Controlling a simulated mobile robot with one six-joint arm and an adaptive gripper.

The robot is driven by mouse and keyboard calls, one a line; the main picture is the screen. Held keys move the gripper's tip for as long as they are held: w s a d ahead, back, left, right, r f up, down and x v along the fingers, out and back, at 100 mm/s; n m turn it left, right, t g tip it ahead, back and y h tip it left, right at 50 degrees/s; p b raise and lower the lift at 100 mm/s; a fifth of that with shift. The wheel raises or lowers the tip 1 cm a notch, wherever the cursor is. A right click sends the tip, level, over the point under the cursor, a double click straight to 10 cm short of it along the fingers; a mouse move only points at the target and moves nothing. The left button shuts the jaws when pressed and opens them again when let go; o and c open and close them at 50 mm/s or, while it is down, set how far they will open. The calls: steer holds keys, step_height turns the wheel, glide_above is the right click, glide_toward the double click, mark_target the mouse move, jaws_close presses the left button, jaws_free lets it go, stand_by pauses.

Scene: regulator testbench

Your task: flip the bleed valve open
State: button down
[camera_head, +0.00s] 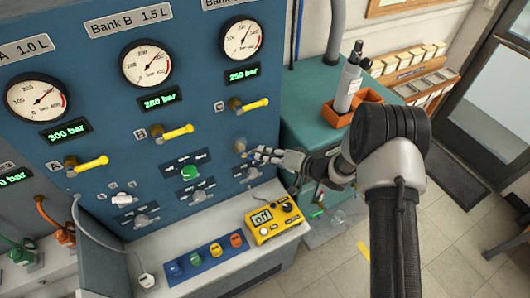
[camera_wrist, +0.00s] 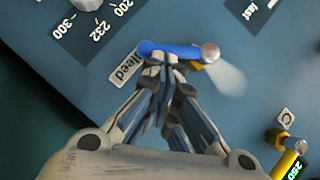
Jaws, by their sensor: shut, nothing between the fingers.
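The bleed valve's blue lever (camera_wrist: 178,50) lies across the top middle of the wrist view, beside a partly covered "Bleed" label (camera_wrist: 124,70). A round metal pivot or cap (camera_wrist: 210,53) is at its right end. My gripper (camera_wrist: 166,64) is shut and empty. Its fingertips are at the lever's lower edge, touching or very close. In the head view, my gripper (camera_head: 254,154) points left at the blue panel, just under a round metal fitting (camera_head: 240,145). The lever there is mostly hidden by the fingers.
The blue panel (camera_head: 100,130) carries gauges, displays and yellow handles; the C handle (camera_head: 250,104) is above my gripper. Several knobs (camera_head: 190,172) are left and below. A yellow meter (camera_head: 274,222) stands on the ledge below. A teal cabinet (camera_head: 300,95) is close on the right.

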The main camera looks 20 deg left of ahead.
steer(key=f+m+y+b, duration=0.1)
steer(key=b, duration=0.1)
steer(key=s+a+f+m+y+b, duration=0.1)
steer(key=f+m+b, duration=0.1)
steer(key=shift+s+m+y, duration=0.15)
steer(key=shift+m+y, duration=0.15)
steer(key=shift+s+a+f+b, duration=0.1)
steer(key=shift+s+a+b, duration=0.1)
steer(key=shift+b, duration=0.15)
stand_by(0.4)
stand_by(0.5)
